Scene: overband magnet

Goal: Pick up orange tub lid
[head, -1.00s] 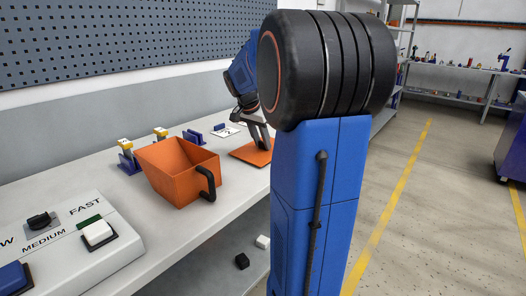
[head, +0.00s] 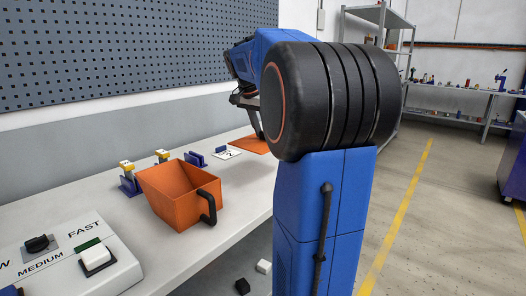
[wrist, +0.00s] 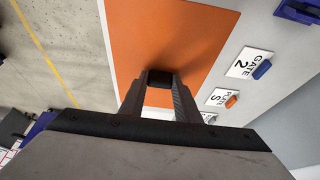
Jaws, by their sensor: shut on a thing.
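The orange tub lid (head: 252,146) is a flat orange plate, partly hidden behind my arm in the head view. In the wrist view the lid (wrist: 170,40) fills the upper middle, with a black knob (wrist: 160,77) on it. My gripper (wrist: 158,88) is shut on this knob, one finger on each side. In the head view my gripper (head: 259,135) is partly hidden by my arm. The lid appears raised off the bench, but its height is hard to tell. The open orange tub (head: 170,211) with a black handle stands on the bench, left of the lid.
A control box (head: 60,262) with a speed knob and a white button is at the front left. Blue brackets (head: 130,184) and a Gate 2 card (head: 228,154) lie behind the tub. A perforated wall panel (head: 110,40) is above the bench (head: 238,200).

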